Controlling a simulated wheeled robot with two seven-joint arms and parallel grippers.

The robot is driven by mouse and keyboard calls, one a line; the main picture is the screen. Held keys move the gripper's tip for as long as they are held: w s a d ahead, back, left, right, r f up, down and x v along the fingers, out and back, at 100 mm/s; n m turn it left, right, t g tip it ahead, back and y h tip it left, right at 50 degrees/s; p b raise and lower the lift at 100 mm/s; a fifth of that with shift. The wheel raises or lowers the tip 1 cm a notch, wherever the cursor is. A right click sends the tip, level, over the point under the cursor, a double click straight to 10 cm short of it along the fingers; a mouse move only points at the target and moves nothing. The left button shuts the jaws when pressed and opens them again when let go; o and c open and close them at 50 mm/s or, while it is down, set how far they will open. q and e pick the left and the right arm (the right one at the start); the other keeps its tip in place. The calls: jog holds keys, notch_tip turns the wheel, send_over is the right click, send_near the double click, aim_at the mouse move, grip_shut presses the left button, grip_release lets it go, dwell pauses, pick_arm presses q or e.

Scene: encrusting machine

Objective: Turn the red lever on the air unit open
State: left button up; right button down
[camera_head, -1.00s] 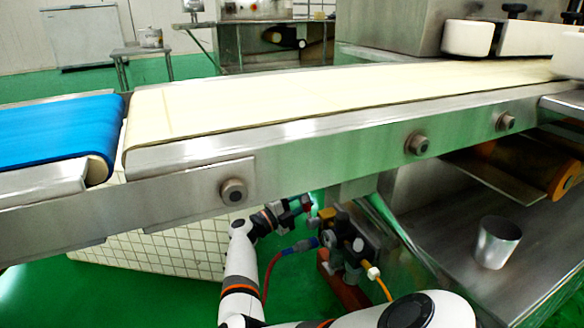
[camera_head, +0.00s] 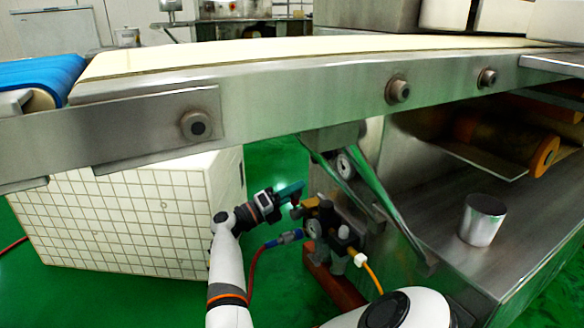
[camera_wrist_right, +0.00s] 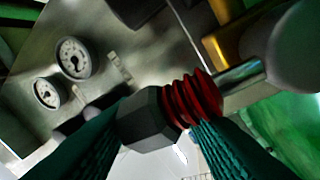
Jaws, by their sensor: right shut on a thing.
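The air unit (camera_head: 325,230) with its brass and black fittings hangs below the conveyor, near the middle of the head view. In the right wrist view a red ribbed piece (camera_wrist_right: 193,97) with a dark hexagonal end lies between my teal fingers. My right gripper (camera_head: 291,192) reaches in from the lower left and is shut on this red lever; it also shows in the right wrist view (camera_wrist_right: 160,125). The fingers partly hide the lever in the head view. My left gripper is not in view.
The steel conveyor frame (camera_head: 290,95) runs across above the air unit. A red hose with a blue connector (camera_head: 284,238) and a yellow hose (camera_head: 371,272) join the unit. A metal cup (camera_head: 483,220) stands on the steel table at right. A white tiled block (camera_head: 120,220) stands at left.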

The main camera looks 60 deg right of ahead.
jog(key=shift+s+a+f, duration=0.1)
jog(key=shift+s+f, duration=0.1)
jog(key=shift+f, duration=0.25)
jog(key=c, duration=0.9)
grip_release()
jog(key=shift+o, duration=0.2)
jog(key=shift+r, duration=0.15)
jog(key=shift+w+a+p, duration=0.25)
jog(key=shift+p, duration=0.05)
jog(key=p+v, duration=0.3)
jog(key=v, duration=0.8)
jog(key=shift+p, duration=0.3)
jog(key=shift+w+a, duration=0.1)
jog(key=shift+a, duration=0.1)
